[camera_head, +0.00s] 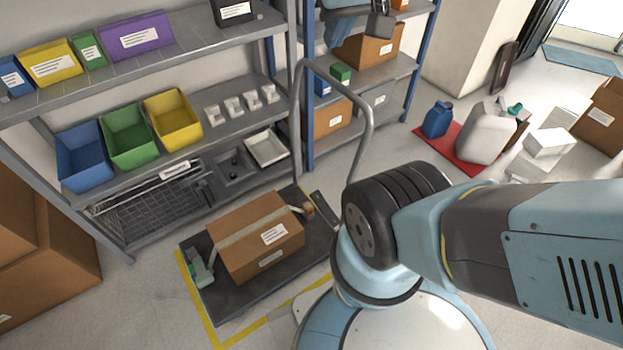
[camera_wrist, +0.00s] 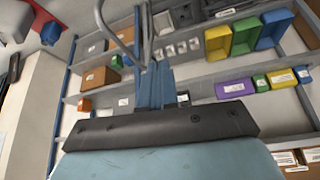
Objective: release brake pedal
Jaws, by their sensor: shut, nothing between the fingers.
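A dark flat cart (camera_head: 235,297) with a tall grey hoop handle (camera_head: 297,120) stands on the floor by the shelves. A grey fitting with a green part (camera_head: 199,268) sits at the cart's left end. A small dark plate (camera_head: 324,207) lies at its far right edge, by the foot of the handle. I cannot tell for sure which is the brake pedal, or whether it is pressed. My gripper (camera_wrist: 153,68) shows in the wrist view with its blue fingers together and empty. It points toward the shelves, with the handle (camera_wrist: 113,35) beyond its fingers.
A taped carton (camera_head: 258,240) rests on the cart. Shelves with a yellow bin (camera_head: 173,121) and other bins stand behind. A large carton (camera_head: 40,250) stands at left. A blue jug (camera_head: 437,120) and a white container (camera_head: 482,133) stand on a red mat. Yellow floor tape borders the cart.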

